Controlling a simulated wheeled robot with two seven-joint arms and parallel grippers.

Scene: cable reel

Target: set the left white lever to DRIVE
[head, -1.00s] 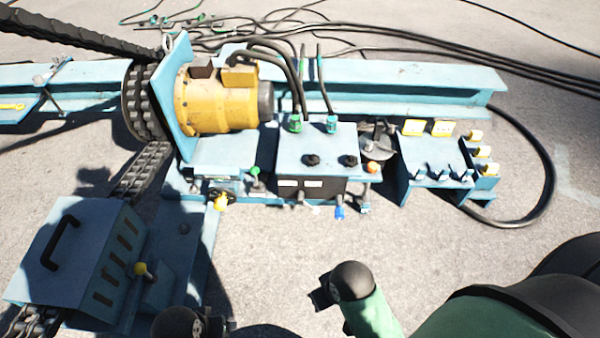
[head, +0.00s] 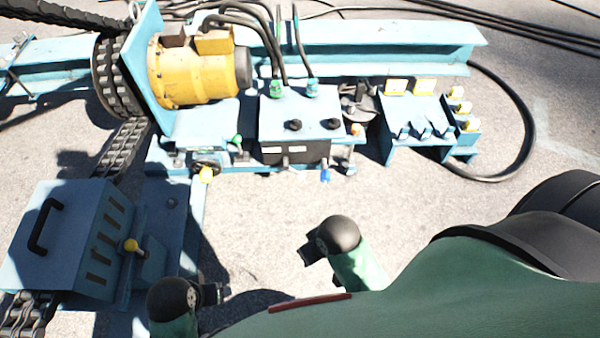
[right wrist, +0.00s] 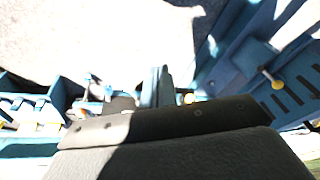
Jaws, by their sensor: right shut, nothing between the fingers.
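The left white lever (head: 297,173) is a small pale handle under the front of the black-faced control box (head: 285,152), left of a blue-tipped lever (head: 326,174). Its setting is too small to read. My right gripper (head: 309,252) is in front of the box, apart from the levers. In the right wrist view its fingers (right wrist: 160,86) are shut and empty; the white lever cannot be made out there. My left gripper (head: 212,294) is low, right of the blue slotted box; its fingers are too small and dark to judge.
A blue stand (head: 400,110) with several small levers is to the right. The slotted box (head: 75,235) has a yellow-knobbed lever (head: 131,246). Ground before the control box is clear.

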